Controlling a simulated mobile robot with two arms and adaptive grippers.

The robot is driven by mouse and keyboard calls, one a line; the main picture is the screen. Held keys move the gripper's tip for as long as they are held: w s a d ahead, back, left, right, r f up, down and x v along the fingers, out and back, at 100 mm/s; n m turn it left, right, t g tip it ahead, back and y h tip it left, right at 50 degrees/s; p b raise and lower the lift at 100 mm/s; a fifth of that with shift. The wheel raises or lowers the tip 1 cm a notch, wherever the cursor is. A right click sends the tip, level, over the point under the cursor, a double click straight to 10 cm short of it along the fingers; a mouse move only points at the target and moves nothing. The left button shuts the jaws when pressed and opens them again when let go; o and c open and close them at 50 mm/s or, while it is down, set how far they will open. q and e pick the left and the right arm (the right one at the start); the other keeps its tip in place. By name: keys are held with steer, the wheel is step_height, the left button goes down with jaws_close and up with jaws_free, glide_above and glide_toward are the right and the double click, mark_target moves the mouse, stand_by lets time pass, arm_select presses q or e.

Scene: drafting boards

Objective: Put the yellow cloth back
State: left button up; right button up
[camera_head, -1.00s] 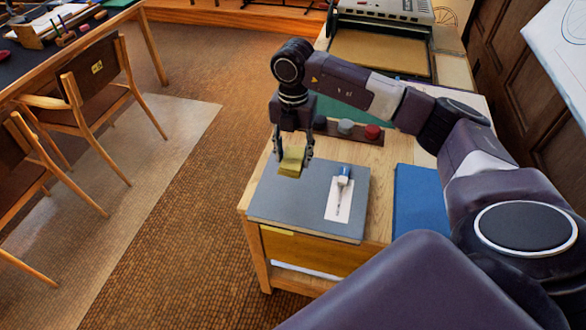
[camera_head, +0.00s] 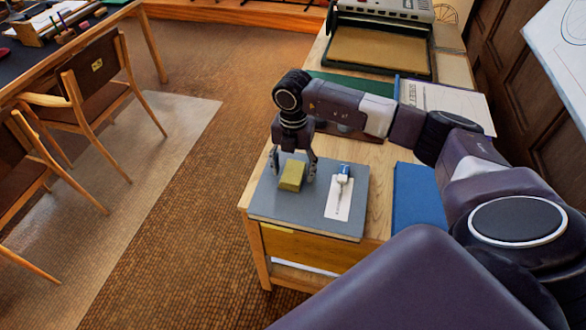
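The yellow cloth (camera_head: 292,175), a small folded block, rests on the grey mat (camera_head: 280,207) on the wooden table, left of a white card. My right gripper (camera_head: 294,177) is just above and behind the cloth. Its two fingers are spread wide on either side, with gaps between them and the cloth. The gripper looks open. My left gripper is not in view.
A white card (camera_head: 338,205) with a blue-topped tool lies on the mat's right part. A blue folder (camera_head: 417,198) lies right of the mat. Behind are a green board, papers (camera_head: 448,105) and a framed tray (camera_head: 380,55). Chairs (camera_head: 100,85) stand left, across clear floor.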

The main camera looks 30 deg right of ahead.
mark_target(293, 172)
step_height(293, 172, up, 12)
steer(key=b, duration=0.2)
stand_by(0.4)
stand_by(0.5)
